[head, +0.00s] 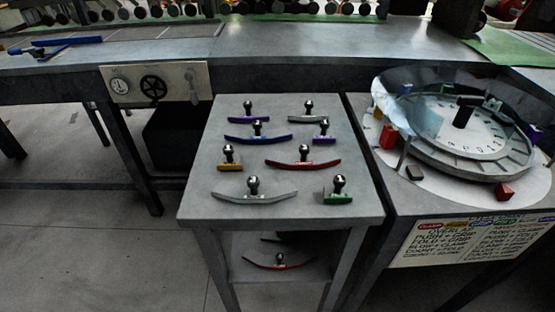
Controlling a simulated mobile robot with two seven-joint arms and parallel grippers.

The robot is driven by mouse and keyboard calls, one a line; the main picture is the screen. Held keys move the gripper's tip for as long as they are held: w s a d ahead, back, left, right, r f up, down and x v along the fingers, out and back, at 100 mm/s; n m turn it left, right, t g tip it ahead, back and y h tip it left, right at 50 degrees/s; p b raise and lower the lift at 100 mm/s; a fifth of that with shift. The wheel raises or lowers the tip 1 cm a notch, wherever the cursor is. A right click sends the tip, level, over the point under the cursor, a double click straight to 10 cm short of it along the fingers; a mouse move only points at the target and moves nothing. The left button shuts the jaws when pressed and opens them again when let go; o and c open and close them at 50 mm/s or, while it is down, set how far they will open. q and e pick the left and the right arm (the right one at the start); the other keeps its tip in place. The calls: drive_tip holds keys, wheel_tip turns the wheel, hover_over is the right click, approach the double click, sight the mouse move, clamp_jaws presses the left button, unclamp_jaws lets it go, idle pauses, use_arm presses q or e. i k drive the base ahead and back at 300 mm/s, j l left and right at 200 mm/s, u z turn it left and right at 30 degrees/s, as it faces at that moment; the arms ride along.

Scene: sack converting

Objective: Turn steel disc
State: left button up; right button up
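A round steel disc (468,163) sits on the grey stand at the right. Its upper face carries a white dial (488,140) with dark marks around its edge. A black upright knob (463,115) stands near the middle of the dial. A clear curved cover (424,118) hides part of the disc's left side. Neither of my grippers shows in the head view, so no contact with the disc is visible.
A small grey table (199,205) left of the disc holds several coloured handled tools. A sign (470,240) hangs below the disc. A long bench (290,50) runs behind, with a black handwheel (153,87) on its front panel. Open floor (90,240) lies at the left.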

sight(457, 136)
drive_tip(key=i+l+u, duration=0.1)
drive_tip(key=l, duration=0.25)
drive_tip(key=i+l, duration=0.3)
drive_tip(key=i+l+u, duration=0.15)
drive_tip(key=l, duration=0.25)
drive_tip(key=i+l, duration=0.2)
drive_tip(key=l, duration=0.15)
drive_tip(key=i+l+u, duration=0.15)
drive_tip(key=l, duration=0.2)
drive_tip(key=i+l, duration=0.15)
drive_tip(key=l, duration=0.25)
drive_tip(key=u, duration=0.05)
